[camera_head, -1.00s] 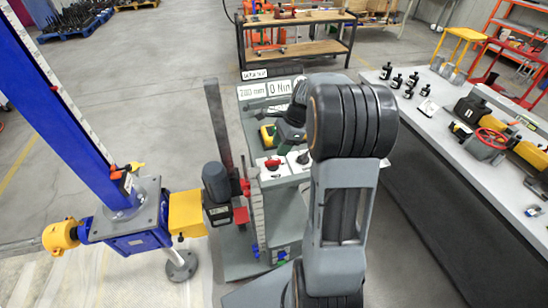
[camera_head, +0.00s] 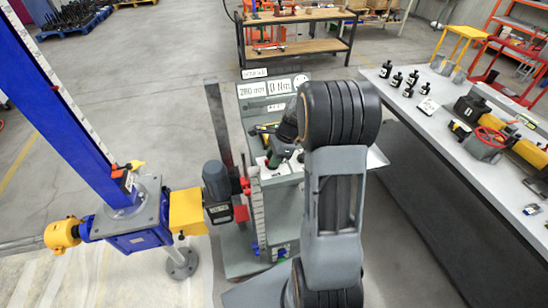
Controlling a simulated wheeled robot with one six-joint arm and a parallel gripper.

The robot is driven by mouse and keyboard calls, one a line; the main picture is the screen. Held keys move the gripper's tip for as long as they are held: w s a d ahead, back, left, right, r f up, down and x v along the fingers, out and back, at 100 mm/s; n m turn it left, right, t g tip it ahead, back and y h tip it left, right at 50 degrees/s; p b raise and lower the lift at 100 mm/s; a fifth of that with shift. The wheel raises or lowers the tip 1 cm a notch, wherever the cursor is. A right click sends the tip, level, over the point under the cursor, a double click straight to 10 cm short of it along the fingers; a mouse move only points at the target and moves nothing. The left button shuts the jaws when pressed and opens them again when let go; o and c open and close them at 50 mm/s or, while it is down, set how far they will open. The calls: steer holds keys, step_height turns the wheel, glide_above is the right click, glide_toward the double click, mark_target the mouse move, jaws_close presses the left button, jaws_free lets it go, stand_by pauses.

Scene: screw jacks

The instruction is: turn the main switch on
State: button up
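The main switch's white plate (camera_head: 263,166) is on the grey control stand (camera_head: 285,181), below its displays. The red handle seen there earlier is now hidden by my gripper. My gripper (camera_head: 273,163) is pointed down over this plate, at or just above the switch. I cannot tell whether it touches the switch, and its fingers are too small and dark to show whether they are open or shut.
Display plates reading about 280 mm (camera_head: 252,90) and 0 Nm (camera_head: 283,86) top the stand. The blue screw jack (camera_head: 130,228) with its motor (camera_head: 217,183) stands left. A long workbench (camera_head: 455,140) is on the right.

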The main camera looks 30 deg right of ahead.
jaws_close()
steer(key=n+g, duration=0.1)
steer(key=n, duration=0.2)
steer(key=shift+w+p, duration=0.1)
steer(key=shift+p, duration=0.2)
steer(key=n+g, duration=0.1)
steer(key=n, duration=0.1)
steer(key=n+g, duration=0.1)
steer(key=n, duration=0.1)
steer(key=shift+n+h, duration=0.3)
steer(key=shift+n, duration=0.1)
steer(key=n+g, duration=0.1)
steer(key=n, duration=0.1)
steer(key=n+h, duration=0.1)
steer(key=n, duration=0.2)
steer(key=shift+w+a+g, duration=0.1)
steer(key=shift+g, duration=0.3)
steer(key=shift+n+g+h, duration=0.3)
steer(key=shift+n+h, duration=0.6)
steer(key=shift+n, duration=1.6)
